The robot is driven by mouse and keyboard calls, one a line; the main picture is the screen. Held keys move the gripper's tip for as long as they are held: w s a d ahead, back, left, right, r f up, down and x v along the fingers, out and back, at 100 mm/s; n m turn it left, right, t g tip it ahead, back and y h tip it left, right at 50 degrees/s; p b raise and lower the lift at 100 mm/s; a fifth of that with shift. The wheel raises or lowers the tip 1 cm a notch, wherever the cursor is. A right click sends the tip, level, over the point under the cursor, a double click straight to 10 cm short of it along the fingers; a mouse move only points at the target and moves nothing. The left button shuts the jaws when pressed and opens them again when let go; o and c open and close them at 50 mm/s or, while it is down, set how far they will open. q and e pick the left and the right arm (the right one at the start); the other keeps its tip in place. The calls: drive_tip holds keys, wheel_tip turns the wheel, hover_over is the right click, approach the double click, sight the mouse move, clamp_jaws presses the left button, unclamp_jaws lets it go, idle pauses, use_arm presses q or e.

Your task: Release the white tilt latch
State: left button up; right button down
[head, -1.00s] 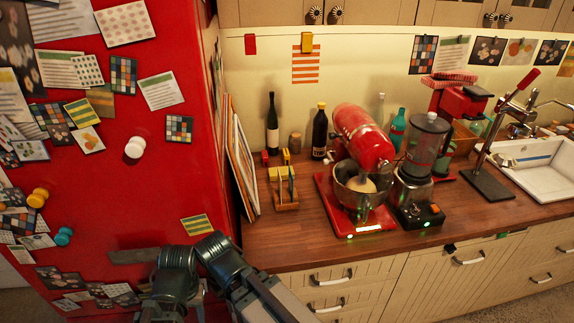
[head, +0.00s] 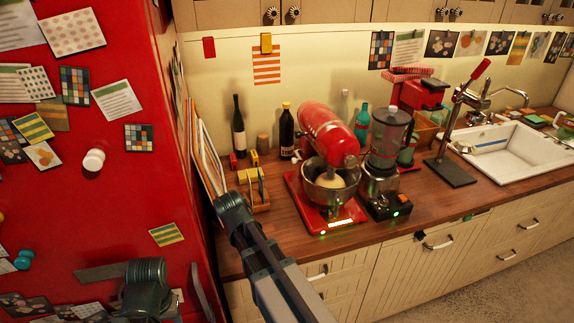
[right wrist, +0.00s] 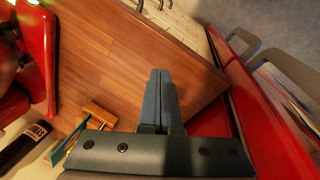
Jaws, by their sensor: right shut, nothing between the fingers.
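My right gripper (right wrist: 160,75) is shut and empty above the wooden counter, apart from the mixer. In the head view my right arm reaches up from the bottom, left of and in front of the mixer, its fingers not clear. Part of the mixer's red body (right wrist: 38,60) shows at the left of the right wrist view.
A wooden rack (head: 255,195) stands between my right arm and the mixer. Bottles (head: 239,128) stand behind. A blender (head: 388,150) stands close on the mixer's right. The red fridge (head: 100,210) and upright boards (head: 208,160) bound the left side.

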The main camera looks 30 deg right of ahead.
drive_tip(key=w+d+r+n+h, duration=0.4)
drive_tip(key=w+d, duration=0.5)
drive_tip(key=w, duration=0.3)
drive_tip(key=w+d+r+n+t+h, duration=0.1)
drive_tip(key=w+d+r+n+h, duration=0.4)
drive_tip(key=w+d, duration=0.5)
drive_tip(key=shift+w+r, duration=0.65)
drive_tip(key=shift+w, duration=0.25)
drive_tip(key=b+x, duration=0.5)
drive_tip(key=x, duration=0.5)
drive_tip(key=shift+r+n+p, duration=0.2)
drive_tip(key=shift+n+p, duration=0.2)
